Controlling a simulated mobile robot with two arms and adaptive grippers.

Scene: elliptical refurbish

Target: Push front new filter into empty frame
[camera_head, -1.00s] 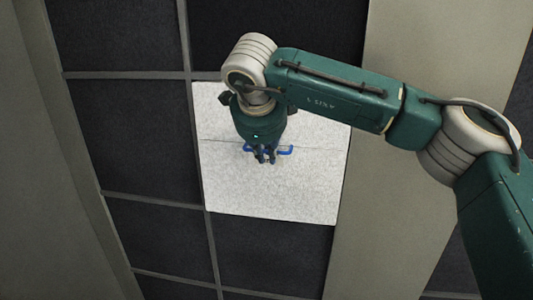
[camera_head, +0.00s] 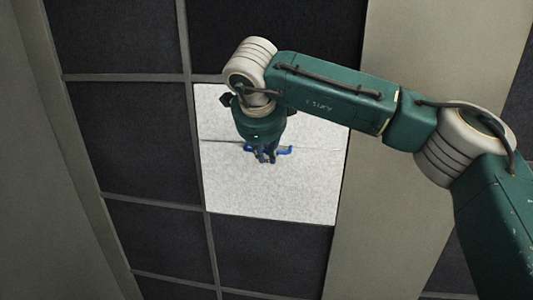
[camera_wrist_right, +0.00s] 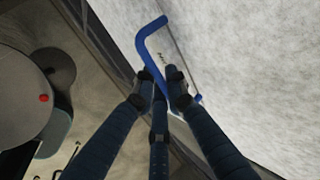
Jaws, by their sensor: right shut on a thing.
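The new filter (camera_head: 300,190) is a white, speckled square panel with a blue handle (camera_head: 284,150) at its middle. It sits at one cell of the dark grid wall, and its edges line up closely with the grey frame (camera_head: 197,150). I cannot tell how deep it sits. My right gripper (camera_head: 264,157) is shut on the blue handle. In the right wrist view the fingers (camera_wrist_right: 163,88) close around the blue handle (camera_wrist_right: 150,57), with the white filter face (camera_wrist_right: 260,70) beside it. My left gripper is not in view.
Dark filter panels (camera_head: 135,135) in grey framing surround the white one on the left, above and below. A broad beige post (camera_head: 385,200) stands to the right. In the right wrist view a round grey object with a red button (camera_wrist_right: 43,98) shows at left.

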